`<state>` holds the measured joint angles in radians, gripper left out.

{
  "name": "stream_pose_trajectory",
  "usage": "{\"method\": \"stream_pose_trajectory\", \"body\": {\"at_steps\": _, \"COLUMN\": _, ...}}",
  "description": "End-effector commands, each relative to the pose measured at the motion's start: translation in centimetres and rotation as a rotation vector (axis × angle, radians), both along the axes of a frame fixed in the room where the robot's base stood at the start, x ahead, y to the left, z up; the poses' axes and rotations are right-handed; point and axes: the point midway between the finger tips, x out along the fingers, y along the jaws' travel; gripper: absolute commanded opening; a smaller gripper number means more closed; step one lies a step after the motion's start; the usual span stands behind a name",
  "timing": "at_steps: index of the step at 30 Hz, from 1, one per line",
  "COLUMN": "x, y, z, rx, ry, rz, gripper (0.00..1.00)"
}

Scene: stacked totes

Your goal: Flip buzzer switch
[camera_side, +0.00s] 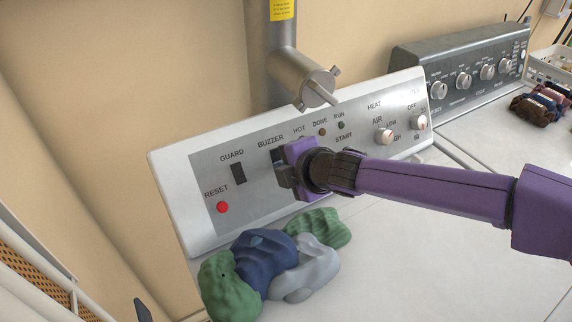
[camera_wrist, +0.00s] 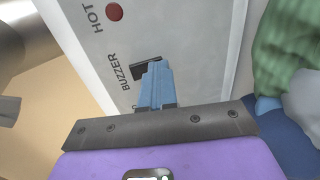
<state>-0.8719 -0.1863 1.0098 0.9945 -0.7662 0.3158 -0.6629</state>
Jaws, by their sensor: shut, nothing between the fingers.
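The white control panel (camera_side: 170,160) stands upright with a grey label plate. The black buzzer switch (camera_side: 276,154) sits under the word BUZZER, partly hidden by my gripper in the side view. In the wrist view the buzzer switch (camera_wrist: 147,64) shows as a dark rocker, its lower part covered by my blue fingertips. My gripper (camera_wrist: 158,68) is shut and empty, with its tips at or on the switch; whether they touch it I cannot tell. My gripper (camera_side: 281,178) also shows at the panel face in the side view. Which way the switch is tipped is unclear.
The guard switch (camera_side: 238,173) and red reset button (camera_side: 222,207) lie left of my gripper. A heap of green, blue and grey cloths (camera_side: 268,262) lies just below. A metal pipe fitting (camera_side: 300,78) hangs above. Knobs (camera_side: 384,136) are to the right.

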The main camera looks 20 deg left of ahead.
Motion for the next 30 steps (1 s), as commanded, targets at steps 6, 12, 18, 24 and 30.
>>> {"method": "stream_pose_trajectory", "body": {"at_steps": 6, "x": 0.0, "y": 0.0, "z": 1.0, "rx": 0.003, "ry": -0.003, "rz": 0.0, "gripper": 0.0}}
{"method": "stream_pose_trajectory", "body": {"at_steps": 12, "x": 0.0, "y": 0.0, "z": 1.5, "rx": 0.003, "ry": -0.002, "rz": 0.001, "gripper": 0.0}}
{"method": "stream_pose_trajectory", "body": {"at_steps": 18, "x": 0.0, "y": 0.0, "z": 1.5, "rx": 0.002, "ry": -0.001, "rz": 0.001, "gripper": 0.0}}
{"method": "stream_pose_trajectory", "body": {"at_steps": 24, "x": -0.2, "y": -0.2, "z": 1.7, "rx": 0.001, "ry": -0.002, "rz": 0.001, "gripper": 0.0}}
{"method": "stream_pose_trajectory", "body": {"at_steps": 30, "x": -1.1, "y": -1.2, "z": 2.3, "rx": 0.001, "ry": -0.002, "rz": 0.001, "gripper": 0.0}}
